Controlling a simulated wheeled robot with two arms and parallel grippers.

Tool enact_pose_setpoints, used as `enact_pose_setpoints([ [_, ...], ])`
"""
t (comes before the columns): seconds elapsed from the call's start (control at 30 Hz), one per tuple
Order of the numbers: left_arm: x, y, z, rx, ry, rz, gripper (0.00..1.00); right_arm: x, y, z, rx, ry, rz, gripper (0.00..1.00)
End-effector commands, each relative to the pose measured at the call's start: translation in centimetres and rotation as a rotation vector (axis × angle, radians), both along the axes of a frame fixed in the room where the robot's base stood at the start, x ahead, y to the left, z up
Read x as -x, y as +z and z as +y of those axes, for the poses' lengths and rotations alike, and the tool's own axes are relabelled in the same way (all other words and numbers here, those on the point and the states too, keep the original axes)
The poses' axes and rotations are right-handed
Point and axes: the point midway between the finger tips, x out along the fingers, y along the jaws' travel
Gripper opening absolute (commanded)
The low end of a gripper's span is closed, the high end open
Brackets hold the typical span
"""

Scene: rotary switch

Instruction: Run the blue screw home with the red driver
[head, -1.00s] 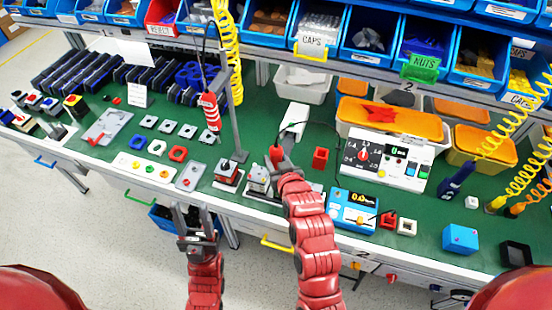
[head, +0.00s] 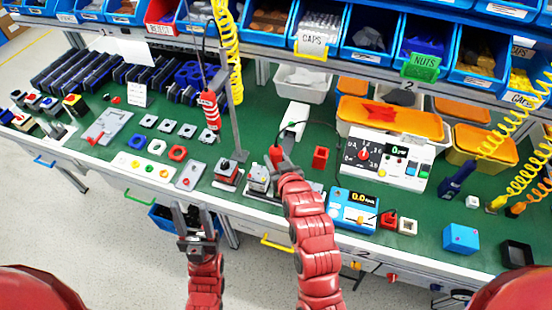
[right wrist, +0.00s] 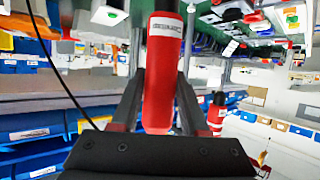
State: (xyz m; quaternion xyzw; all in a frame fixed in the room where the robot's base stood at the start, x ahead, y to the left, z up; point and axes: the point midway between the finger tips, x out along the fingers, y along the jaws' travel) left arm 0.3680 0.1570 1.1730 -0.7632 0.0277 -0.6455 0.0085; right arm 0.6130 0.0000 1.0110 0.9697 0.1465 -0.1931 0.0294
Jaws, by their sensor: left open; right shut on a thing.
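My right gripper (head: 280,163) is shut on a red driver (head: 276,153), just behind and above a grey switch block on the bench. In the right wrist view the red driver (right wrist: 163,75) stands between the two fingers (right wrist: 160,95), with a pale label on its body. The driver's tip and the blue screw cannot be made out; the arm and gripper cover part of that area. My left gripper (head: 195,222) is open and empty, in front of the bench edge.
A grey switch block (head: 258,180) and another with a dark knob (head: 228,172) stand near the right gripper. A second red driver (head: 208,108) hangs beside a grey post (head: 234,125). A blue meter (head: 352,210) stands to the right. Blue bins line the shelf behind.

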Motion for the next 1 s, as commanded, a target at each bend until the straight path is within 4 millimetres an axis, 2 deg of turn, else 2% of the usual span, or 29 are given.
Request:
enact_pose_setpoints([
  [1.0, 0.00, -0.53, 0.01, 0.000, 0.000, 0.000, 0.50, -0.03, -0.33, -0.01, -0.001, 0.000, -0.002, 0.00],
])
